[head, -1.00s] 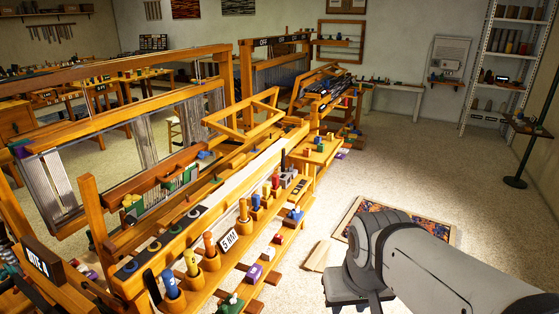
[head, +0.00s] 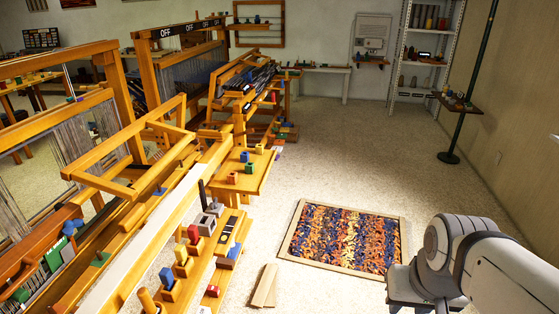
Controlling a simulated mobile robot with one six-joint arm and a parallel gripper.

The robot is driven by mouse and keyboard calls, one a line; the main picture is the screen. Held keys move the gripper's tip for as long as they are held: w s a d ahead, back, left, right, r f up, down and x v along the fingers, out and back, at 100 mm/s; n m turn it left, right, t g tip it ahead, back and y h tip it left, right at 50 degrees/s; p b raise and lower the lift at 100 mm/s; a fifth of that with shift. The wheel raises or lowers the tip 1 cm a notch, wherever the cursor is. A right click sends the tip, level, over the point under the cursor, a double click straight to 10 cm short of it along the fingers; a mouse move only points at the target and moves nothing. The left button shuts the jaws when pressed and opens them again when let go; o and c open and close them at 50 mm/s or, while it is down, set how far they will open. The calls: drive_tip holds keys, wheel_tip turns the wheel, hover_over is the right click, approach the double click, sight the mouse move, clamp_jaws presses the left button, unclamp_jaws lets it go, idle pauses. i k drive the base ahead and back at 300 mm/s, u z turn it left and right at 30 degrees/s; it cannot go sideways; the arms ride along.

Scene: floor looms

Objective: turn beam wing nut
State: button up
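The near wooden loom (head: 192,165) fills the left side of the head view. A long pale beam (head: 140,245) runs diagonally along it. I cannot make out a wing nut on the beam for certain. A grey block (head: 204,223) with a dark upright pin stands on the loom's front rail, beside several coloured pegs in wooden holders. My gripper is not in view. Only grey and white links of my arm show at the lower right, over the floor and apart from the loom.
A patterned rug (head: 352,240) in a wooden frame lies on the floor, with loose wooden slats (head: 265,286) to its left. A dark pole stand (head: 450,157) and a metal shelf (head: 421,55) stand at the back right. The pale floor beyond the rug is clear.

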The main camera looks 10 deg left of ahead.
sight(214, 205)
drive_tip(key=u, duration=0.05)
drive_tip(key=i, duration=1.35)
drive_tip(key=u, duration=0.7)
drive_tip(key=k, duration=0.85)
drive_tip(key=u, duration=0.1)
drive_tip(key=i, duration=0.9)
drive_tip(key=z, duration=0.05)
